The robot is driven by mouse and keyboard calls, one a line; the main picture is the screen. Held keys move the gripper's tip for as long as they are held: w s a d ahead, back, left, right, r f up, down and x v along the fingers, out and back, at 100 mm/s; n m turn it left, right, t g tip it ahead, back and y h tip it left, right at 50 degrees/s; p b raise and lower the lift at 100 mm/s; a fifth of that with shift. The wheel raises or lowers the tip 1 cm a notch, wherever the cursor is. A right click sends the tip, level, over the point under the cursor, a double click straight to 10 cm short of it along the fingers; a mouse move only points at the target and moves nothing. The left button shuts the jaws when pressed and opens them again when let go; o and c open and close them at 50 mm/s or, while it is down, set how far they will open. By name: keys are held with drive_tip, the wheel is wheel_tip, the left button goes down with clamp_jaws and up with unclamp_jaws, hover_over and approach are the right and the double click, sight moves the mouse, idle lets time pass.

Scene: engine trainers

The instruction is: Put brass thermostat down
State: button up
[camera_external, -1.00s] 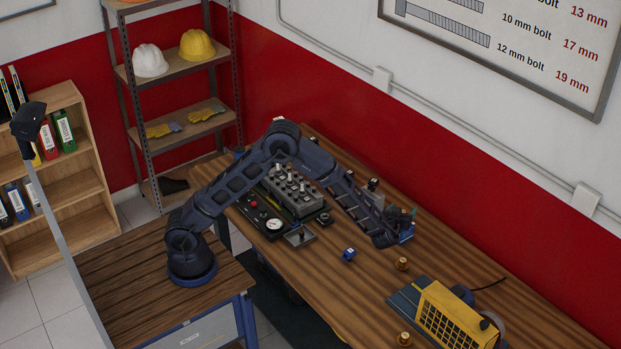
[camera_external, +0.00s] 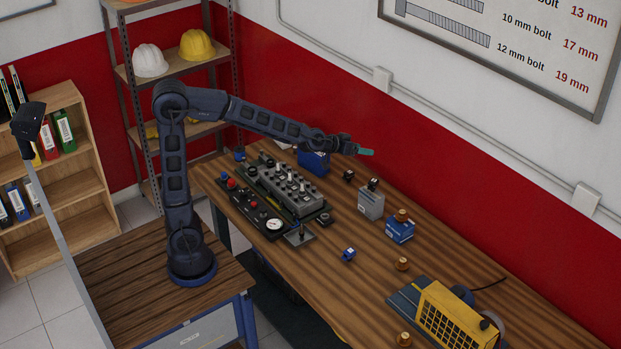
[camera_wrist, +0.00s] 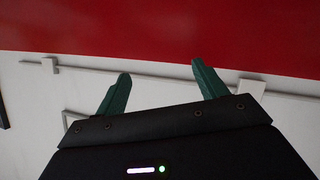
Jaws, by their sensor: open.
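Several small brass-coloured parts that could be the thermostat are in the external view. One brass part (camera_external: 402,215) sits on top of a blue box (camera_external: 400,230) at the table's right side. Another brass part (camera_external: 402,264) stands on the bare wood nearer the front, and a third (camera_external: 404,339) is at the front edge. I cannot tell for certain which is the thermostat. My gripper (camera_external: 366,152) is raised well above the table, back from the blue box. In the wrist view its green fingers (camera_wrist: 160,78) are spread apart with nothing between them.
An engine block (camera_external: 290,188) on a dark board takes up the table's left part. A grey box (camera_external: 371,203), a larger blue box (camera_external: 313,162) and a small blue part (camera_external: 348,254) stand on the table. A yellow machine (camera_external: 455,315) is at the front right. Bare wood lies between.

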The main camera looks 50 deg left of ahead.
drive_tip(key=s+a+f+g+y, duration=0.1)
drive_tip(key=s+a+f+g, duration=0.1)
drive_tip(key=s+a, duration=0.6)
drive_tip(key=s+a+f+g+y, duration=0.1)
drive_tip(key=s+a, duration=0.7)
drive_tip(key=s, duration=0.9)
drive_tip(key=s+a+f+g+y, duration=0.1)
drive_tip(key=s+a+f+g, duration=0.2)
drive_tip(key=s, duration=1)
drive_tip(key=a+g, duration=0.2)
drive_tip(key=a, duration=0.3)
drive_tip(key=shift+s+m+y, duration=0.3)
drive_tip(key=shift+s, duration=0.05)
